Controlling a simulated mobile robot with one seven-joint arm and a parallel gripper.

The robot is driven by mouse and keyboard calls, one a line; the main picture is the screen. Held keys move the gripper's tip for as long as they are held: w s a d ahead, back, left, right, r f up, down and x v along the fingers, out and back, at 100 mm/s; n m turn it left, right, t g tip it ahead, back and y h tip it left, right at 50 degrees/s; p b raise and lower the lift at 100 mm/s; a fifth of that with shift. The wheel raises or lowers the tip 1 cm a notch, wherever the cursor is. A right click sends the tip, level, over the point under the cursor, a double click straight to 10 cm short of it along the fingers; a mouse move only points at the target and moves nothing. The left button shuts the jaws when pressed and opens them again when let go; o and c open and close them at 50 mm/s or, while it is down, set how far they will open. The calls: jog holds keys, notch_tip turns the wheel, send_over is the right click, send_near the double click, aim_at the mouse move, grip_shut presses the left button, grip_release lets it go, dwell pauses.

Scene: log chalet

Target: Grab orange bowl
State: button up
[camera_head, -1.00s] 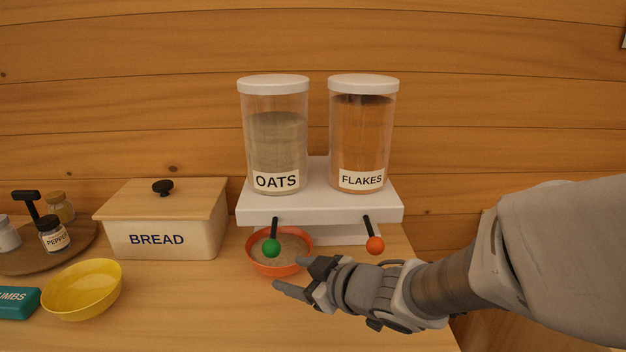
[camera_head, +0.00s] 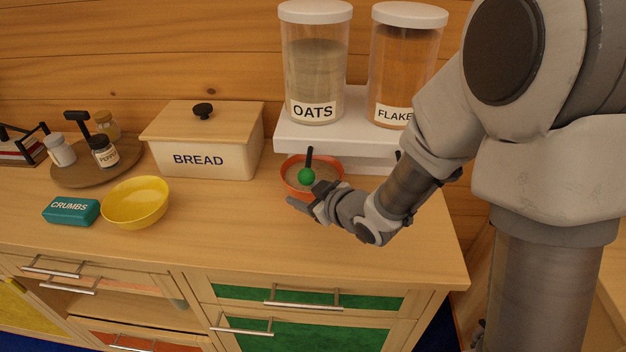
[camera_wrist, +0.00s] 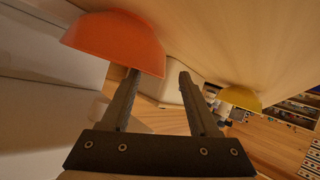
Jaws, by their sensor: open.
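The orange bowl (camera_head: 288,187) stands on the counter under the dispenser's green knob (camera_head: 307,176) and holds pale grey-brown contents. It also shows large at the upper left of the wrist view (camera_wrist: 115,40). My gripper (camera_head: 311,196) is open and empty at the bowl's near right side. In the wrist view, the left finger of my gripper (camera_wrist: 158,76) has its tip hidden behind the bowl's wall. The right finger is clear of the bowl, and part of the wall lies between the fingers. I cannot tell whether either finger touches it.
The white dispenser stand (camera_head: 335,135) with oats (camera_head: 315,75) and flakes (camera_head: 403,70) jars rises behind the bowl. The counter's front is clear.

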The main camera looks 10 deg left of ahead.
aim_at(293, 188)
jog(key=shift+b+x, duration=0.45)
jog(key=shift+x, duration=2.45)
jog(key=shift+w+d, duration=0.1)
grip_shut()
